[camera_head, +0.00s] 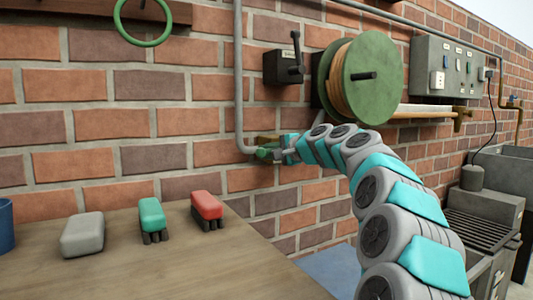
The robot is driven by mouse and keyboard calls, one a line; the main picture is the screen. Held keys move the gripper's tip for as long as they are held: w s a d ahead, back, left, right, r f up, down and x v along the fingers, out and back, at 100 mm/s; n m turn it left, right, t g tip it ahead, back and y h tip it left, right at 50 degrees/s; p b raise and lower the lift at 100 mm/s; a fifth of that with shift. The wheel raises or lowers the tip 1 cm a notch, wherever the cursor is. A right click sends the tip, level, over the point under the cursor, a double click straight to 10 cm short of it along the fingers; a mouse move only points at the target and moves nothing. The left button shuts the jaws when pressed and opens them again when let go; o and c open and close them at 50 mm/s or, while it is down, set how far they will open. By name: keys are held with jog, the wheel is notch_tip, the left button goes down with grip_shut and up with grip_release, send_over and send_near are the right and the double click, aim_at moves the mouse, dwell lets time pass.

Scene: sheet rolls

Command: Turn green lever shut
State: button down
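A small green lever (264,153) shows at the lower end of the grey pipe on the brick wall, beside a brass-coloured fitting (266,139). My gripper (279,154) is at the green lever, coming from the right. The fingers are small in the picture and overlap the lever and fitting, so I cannot tell whether they are open or shut, or whether they touch the lever. My arm hides part of the wall to the right.
A table (130,265) at the lower left bears a grey block (83,235), a green brush (152,217) and a red brush (207,208). A green reel (377,75), a dark switch box (284,66) and a grey panel (447,68) are on the wall.

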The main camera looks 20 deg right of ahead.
jog(key=shift+a+f, duration=0.1)
jog(key=shift+f, duration=0.1)
jog(key=c, duration=0.8)
grip_release()
jog(key=shift+r, duration=0.1)
jog(key=shift+o, duration=0.2)
jog(key=shift+s, duration=0.1)
jog(key=v, duration=0.7)
jog(key=shift+s, duration=0.3)
jog(key=shift+d+r, duration=0.1)
jog(key=shift+d, duration=0.15)
